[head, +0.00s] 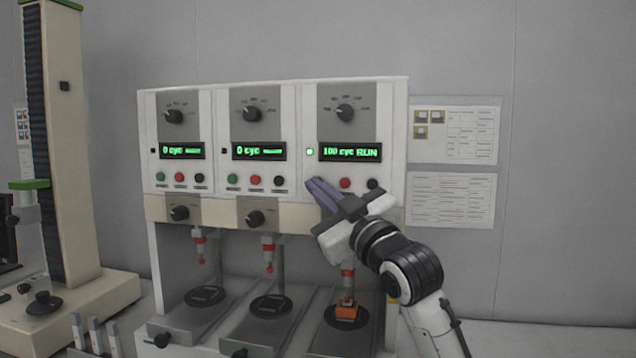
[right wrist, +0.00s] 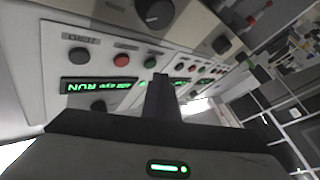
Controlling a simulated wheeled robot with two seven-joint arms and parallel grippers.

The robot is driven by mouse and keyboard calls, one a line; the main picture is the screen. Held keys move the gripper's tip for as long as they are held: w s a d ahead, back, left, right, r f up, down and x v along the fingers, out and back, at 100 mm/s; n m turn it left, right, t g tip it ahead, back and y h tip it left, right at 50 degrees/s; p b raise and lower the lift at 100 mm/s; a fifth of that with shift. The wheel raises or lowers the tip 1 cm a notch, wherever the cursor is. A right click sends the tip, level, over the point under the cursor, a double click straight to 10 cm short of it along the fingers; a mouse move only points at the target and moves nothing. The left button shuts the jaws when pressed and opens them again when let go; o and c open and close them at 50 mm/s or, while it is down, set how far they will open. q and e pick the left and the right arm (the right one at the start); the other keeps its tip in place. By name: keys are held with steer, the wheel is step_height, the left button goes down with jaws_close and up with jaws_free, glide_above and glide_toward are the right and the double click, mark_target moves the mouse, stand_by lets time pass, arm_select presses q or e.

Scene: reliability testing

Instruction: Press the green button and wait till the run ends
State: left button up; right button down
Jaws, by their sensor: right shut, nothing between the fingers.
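The test machine (head: 275,95) has three stations side by side. The right station's display (head: 350,152) reads "100 cyc RUN", and a small lamp (head: 309,152) left of it glows green. My right gripper (head: 318,190) is shut and empty, its fingertips at the left end of that station's button row. They hide its green button in the head view. In the right wrist view the green button (right wrist: 150,62) shows right by the fingertips; I cannot tell whether they touch. The red button (head: 345,183) and black button (head: 372,184) are free. My left gripper is not in view.
An orange part (head: 347,312) sits under the right station's plunger (head: 347,272). The other two displays (head: 182,151) (head: 259,151) read "0 cyc". A tall column machine (head: 75,150) stands at the left. Paper sheets (head: 455,130) hang on the wall at the right.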

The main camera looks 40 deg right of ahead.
steer(key=s+a+p, duration=0.1)
steer(key=s+a, duration=0.2)
steer(key=shift+s+a, duration=0.1)
steer(key=shift+a, duration=0.3)
stand_by(0.9)
steer(key=s+a+f+g+y, duration=0.1)
steer(key=a+f+g, duration=0.15)
steer(key=f, duration=1.05)
steer(key=a+f+g+y, duration=0.1)
steer(key=a+f+g, duration=0.15)
steer(key=f, duration=1.05)
steer(key=s+a+f+g+y, duration=0.1)
steer(key=a+f+g, duration=0.15)
steer(key=f, duration=1.05)
steer(key=s+a+f+m+g, duration=0.1)
steer(key=s+a+f, duration=0.4)
steer(key=s+f, duration=0.7)
steer(key=s+a+f+m+g+y, duration=0.1)
steer(key=s+a+f+g, duration=0.3)
steer(key=s+f, duration=0.8)
steer(key=shift+a+f+y, duration=0.3)
steer(key=shift+a+f, duration=0.2)
steer(key=shift+a, duration=0.2)
